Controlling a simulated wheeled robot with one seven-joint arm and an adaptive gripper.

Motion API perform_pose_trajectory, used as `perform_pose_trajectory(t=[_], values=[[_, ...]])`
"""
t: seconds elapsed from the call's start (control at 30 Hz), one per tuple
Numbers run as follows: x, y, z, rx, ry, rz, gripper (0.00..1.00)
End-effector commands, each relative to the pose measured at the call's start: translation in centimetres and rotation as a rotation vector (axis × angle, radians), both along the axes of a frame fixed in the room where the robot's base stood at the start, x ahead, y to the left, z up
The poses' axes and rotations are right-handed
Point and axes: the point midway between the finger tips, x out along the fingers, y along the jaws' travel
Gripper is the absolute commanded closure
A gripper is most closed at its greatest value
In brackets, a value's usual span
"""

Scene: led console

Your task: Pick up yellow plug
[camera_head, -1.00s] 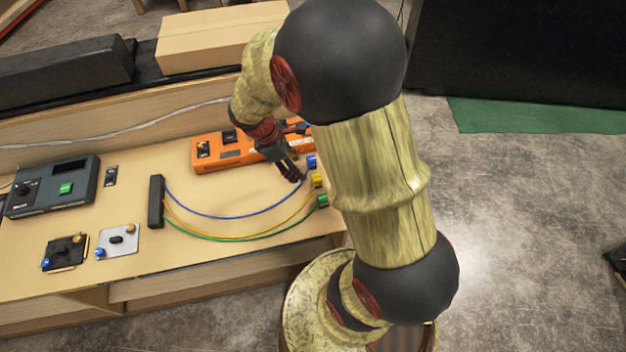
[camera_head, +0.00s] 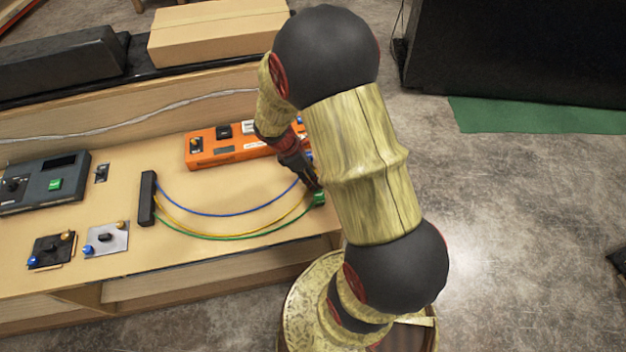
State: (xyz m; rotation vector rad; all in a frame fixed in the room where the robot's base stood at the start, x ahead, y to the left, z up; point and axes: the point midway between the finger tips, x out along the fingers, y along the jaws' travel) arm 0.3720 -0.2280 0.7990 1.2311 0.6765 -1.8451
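The yellow plug is hidden behind my gripper in the head view. Its yellow cable (camera_head: 180,223) curves from the black connector bar (camera_head: 147,198) towards the gripper's fingertips. My gripper (camera_head: 315,185) points down at the right end of the table, where the plugs are. Its fingers are small and dark, and I cannot tell whether they are apart or touching the yellow plug. The green plug (camera_head: 319,200) shows just in front of the fingertips. A bit of the blue plug (camera_head: 309,155) shows behind the gripper, close to my arm.
An orange power strip (camera_head: 235,148) lies behind the plugs, close to my wrist. A grey console (camera_head: 45,183) and two small joystick plates, one black (camera_head: 50,251) and one silver (camera_head: 107,238), are at the left.

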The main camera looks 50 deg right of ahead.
Motion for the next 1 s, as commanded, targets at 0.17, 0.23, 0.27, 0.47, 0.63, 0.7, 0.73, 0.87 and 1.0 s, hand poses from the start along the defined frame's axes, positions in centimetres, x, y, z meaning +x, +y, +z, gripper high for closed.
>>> perform_pose_trajectory(t=[0.17, 0.23, 0.27, 0.47, 0.63, 0.7, 0.73, 0.87, 1.0], values=[[0.04, 0.01, 0.14, -0.001, -0.001, -0.001, 0.57], [0.04, 0.01, 0.15, -0.001, -0.001, -0.001, 0.61], [0.03, 0.01, 0.15, -0.001, -0.001, -0.001, 0.63], [0.04, 0.02, 0.15, -0.001, -0.001, -0.001, 0.74], [0.03, 0.02, 0.14, 0.0, 0.0, -0.001, 0.84], [0.03, 0.02, 0.14, 0.0, 0.0, -0.001, 0.88], [0.03, 0.02, 0.14, 0.0, 0.0, -0.001, 0.9], [0.03, 0.02, 0.14, 0.0, 0.0, -0.001, 0.97], [0.04, 0.02, 0.15, -0.001, -0.001, -0.001, 1.0]])
